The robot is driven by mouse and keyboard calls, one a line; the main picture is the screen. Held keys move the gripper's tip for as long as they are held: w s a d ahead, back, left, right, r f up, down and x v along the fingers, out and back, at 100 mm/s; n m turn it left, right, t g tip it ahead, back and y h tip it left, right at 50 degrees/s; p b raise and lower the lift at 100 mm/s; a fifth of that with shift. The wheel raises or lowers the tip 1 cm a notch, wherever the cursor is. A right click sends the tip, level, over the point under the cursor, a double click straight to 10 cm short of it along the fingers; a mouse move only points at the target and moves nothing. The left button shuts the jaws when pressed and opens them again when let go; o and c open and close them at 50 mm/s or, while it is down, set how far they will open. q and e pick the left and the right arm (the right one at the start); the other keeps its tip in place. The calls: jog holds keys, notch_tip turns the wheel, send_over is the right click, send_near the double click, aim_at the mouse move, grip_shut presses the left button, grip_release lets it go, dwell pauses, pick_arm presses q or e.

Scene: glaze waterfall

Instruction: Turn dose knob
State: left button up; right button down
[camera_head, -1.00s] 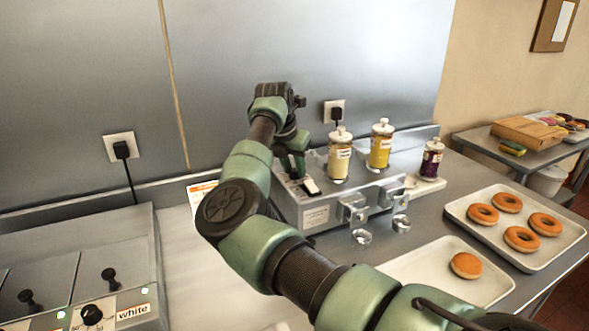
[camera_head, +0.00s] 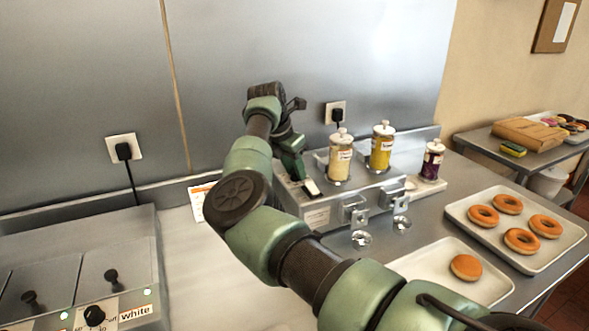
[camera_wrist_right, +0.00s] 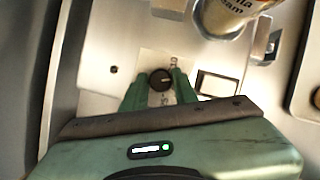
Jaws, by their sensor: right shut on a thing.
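The dose knob (camera_wrist_right: 160,78) is a small round dark knob with a light pointer mark, on a pale dial plate of the steel dispenser (camera_head: 318,217). In the right wrist view it sits between the fingertips of my right gripper (camera_wrist_right: 161,90), which is shut on it. In the head view my right gripper (camera_head: 298,176) reaches down to the left end of the dispenser, and its fingers and my arm hide the knob. My left gripper is not in view.
A tray of donuts (camera_head: 572,236) and a tray with one donut (camera_head: 420,262) are at right. A unit with knobs (camera_head: 140,230) is at left.

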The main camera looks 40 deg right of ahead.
jog(key=c, duration=1.1)
grip_release()
jog(key=shift+r, duration=0.1)
jog(key=b+v, duration=0.1)
jog(key=v, duration=0.6)
jog(key=shift+a+r, duration=0.15)
jog(key=shift+r, duration=0.25)
